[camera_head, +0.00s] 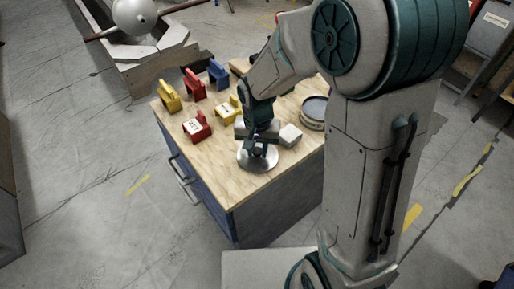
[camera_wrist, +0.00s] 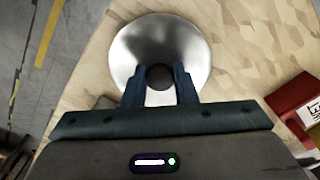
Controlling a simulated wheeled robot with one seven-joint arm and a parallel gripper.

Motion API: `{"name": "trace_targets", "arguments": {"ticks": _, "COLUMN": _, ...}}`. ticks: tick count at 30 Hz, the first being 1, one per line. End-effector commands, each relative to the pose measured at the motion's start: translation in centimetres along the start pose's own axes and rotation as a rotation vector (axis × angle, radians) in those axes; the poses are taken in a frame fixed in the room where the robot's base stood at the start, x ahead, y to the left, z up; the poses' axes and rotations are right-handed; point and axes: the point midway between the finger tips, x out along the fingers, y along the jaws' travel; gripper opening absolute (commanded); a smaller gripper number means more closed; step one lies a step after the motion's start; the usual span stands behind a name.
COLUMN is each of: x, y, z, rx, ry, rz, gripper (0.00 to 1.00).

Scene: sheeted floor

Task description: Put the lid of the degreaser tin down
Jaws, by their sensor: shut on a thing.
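The lid (camera_head: 257,160) is a round, shiny silver disc with a dark knob. In the wrist view the lid (camera_wrist: 160,38) lies flat in front of my gripper (camera_wrist: 160,72), whose two fingers are shut on the knob. In the head view my gripper (camera_head: 257,142) points down near the front part of the wooden worktop. The lid is at or just over the wood; I cannot tell if it touches. The degreaser tin (camera_head: 314,112), round and grey with an open top, stands further right on the worktop, partly behind my arm.
The worktop (camera_head: 215,170) tops a blue cabinet. Red (camera_head: 194,84), yellow (camera_head: 169,96) and blue (camera_head: 218,74) block-like items stand at its left and back. A red item with a white label (camera_head: 197,127) is left of my gripper. A pale box (camera_head: 290,135) is close on the right.

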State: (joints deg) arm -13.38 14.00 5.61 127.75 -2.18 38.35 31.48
Motion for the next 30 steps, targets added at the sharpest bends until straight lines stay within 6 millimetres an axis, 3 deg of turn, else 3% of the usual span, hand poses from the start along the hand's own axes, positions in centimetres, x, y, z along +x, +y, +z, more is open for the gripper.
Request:
{"name": "trace_targets", "arguments": {"ticks": 3, "x": 0.5, "y": 0.0, "z": 0.0, "rx": 0.0, "ry": 0.0, "rz": 0.0, "gripper": 0.04}}
{"name": "trace_targets", "arguments": {"ticks": 4, "x": 0.4, "y": 0.0, "z": 0.0, "rx": 0.0, "ry": 0.0, "rz": 0.0, "gripper": 0.28}}
{"name": "trace_targets", "arguments": {"ticks": 6, "x": 0.3, "y": 0.0, "z": 0.0, "rx": 0.0, "ry": 0.0, "rz": 0.0, "gripper": 0.47}}
{"name": "trace_targets", "arguments": {"ticks": 18, "x": -0.4, "y": 0.0, "z": 0.0, "rx": 0.0, "ry": 0.001, "rz": -0.001, "gripper": 0.47}}
{"name": "trace_targets", "arguments": {"ticks": 30, "x": -8.5, "y": 0.0, "z": -0.1, "rx": 0.001, "ry": 0.004, "rz": -0.002, "gripper": 0.47}}
